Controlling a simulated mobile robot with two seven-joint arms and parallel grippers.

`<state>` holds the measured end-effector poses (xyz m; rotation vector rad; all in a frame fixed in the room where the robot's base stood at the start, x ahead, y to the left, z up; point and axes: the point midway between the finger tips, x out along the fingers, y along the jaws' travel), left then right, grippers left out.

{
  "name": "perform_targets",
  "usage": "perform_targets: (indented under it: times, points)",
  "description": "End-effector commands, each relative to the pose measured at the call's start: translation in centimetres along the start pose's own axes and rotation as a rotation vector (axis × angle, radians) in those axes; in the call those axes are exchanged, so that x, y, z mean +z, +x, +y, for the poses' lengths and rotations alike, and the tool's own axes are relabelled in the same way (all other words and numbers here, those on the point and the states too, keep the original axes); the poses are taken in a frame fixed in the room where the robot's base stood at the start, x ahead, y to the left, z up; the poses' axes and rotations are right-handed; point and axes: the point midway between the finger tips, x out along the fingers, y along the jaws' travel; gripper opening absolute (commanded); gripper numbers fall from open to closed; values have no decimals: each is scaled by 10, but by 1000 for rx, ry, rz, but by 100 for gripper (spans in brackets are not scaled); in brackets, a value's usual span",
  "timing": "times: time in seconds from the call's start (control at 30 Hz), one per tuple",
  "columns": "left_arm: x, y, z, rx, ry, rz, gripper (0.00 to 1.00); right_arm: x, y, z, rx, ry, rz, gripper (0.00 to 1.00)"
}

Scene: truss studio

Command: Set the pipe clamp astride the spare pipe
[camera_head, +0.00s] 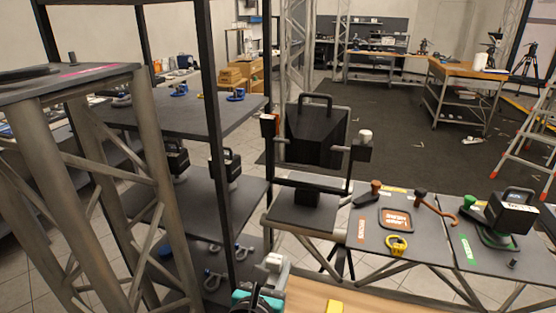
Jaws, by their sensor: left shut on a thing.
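My left gripper (272,276) is low in the middle of the head view, near the bottom edge, with a teal and black body. It is shut on a small pale grey piece, which looks like the pipe clamp (273,261). The gripper and the frame edge hide part of it, so its opening cannot be made out. It is held in front of the dark shelf rack and left of the worktables. I cannot pick out the spare pipe with certainty. My right gripper is not in view.
A black shelf rack (228,190) and grey truss legs (45,180) crowd the left. A black lamp-like fixture (318,135) stands mid-view. The dark table (372,237) at right carries a yellow ring-like item (397,245) and other hardware. A wooden surface (370,301) lies at the bottom.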

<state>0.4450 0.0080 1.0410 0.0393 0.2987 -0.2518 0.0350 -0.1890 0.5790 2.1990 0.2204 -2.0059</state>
Motion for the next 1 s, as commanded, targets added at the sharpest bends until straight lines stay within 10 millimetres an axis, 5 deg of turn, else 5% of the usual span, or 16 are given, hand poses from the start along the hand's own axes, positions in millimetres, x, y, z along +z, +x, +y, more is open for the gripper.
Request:
perform_targets:
  times: [0.23,0.53,1.0]
  points:
    - [21,-34,34,256,-97,-3,0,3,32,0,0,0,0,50]
    - [13,-101,106,635,-201,1,0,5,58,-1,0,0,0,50]
    - [9,-119,122,723,-222,-1,0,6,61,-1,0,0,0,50]
